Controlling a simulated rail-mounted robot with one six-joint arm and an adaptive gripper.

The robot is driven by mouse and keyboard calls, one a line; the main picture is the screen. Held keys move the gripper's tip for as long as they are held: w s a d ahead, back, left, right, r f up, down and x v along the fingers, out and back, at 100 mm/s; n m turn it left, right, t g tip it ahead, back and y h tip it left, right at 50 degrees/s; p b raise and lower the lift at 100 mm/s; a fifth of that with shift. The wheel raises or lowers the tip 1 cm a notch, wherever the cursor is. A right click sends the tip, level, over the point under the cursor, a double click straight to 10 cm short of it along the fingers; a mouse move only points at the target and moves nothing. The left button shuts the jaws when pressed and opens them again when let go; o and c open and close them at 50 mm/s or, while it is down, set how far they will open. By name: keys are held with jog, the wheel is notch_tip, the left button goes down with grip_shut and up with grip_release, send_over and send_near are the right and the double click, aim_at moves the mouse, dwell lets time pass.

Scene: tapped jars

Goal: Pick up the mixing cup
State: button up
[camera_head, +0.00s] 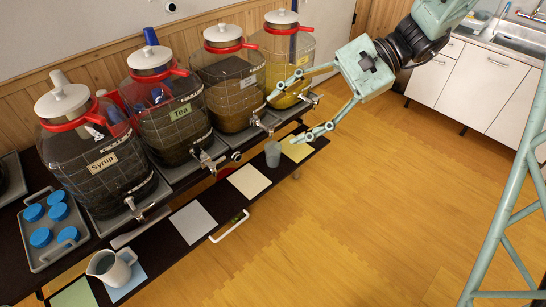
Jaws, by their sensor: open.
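A small grey cup (273,153), which looks like the mixing cup, stands upright on the dark lower shelf, below the jar taps. A larger grey jug (110,268) with a handle and spout stands on a light blue mat at the near end of the same shelf. My gripper (289,113) reaches in from the upper right with its fingers spread wide and nothing between them. It is up and to the right of the cup in the picture, in front of the yellow-filled jar. It appears apart from the cup; the exact distance cannot be told.
Several tapped jars stand in a row, among them the syrup jar (94,152), the tea jar (166,105) and the yellow-filled jar (285,55). Their taps overhang the shelf. A grey tray (48,262) holds blue lids. A white bar handle (230,227) juts from the shelf front. The floor is clear.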

jog(key=w+a+f+m+t+y, duration=0.2)
jog(key=w+f+m+t+y, duration=0.5)
jog(key=w+f, duration=1.3)
jog(key=w+d+f+m+t+h, duration=0.1)
jog(key=w+f+m, duration=0.2)
jog(key=f, duration=0.4)
jog(key=w+d+f+m+t, duration=0.1)
jog(key=w+f+m, duration=0.2)
jog(key=f, duration=0.3)
jog(key=m+t+h, duration=0.2)
jog(key=m+t, duration=0.2)
send_near(273, 155)
jog(key=d, duration=0.1)
jog(key=w+d+r, duration=0.1)
jog(key=shift+w+d+r+p, duration=0.2)
jog(key=shift+d+p, duration=0.1)
jog(key=shift+p, duration=0.1)
jog(key=x, duration=0.8)
jog(key=shift+a, duration=0.25)
jog(key=shift+w, duration=0.15)
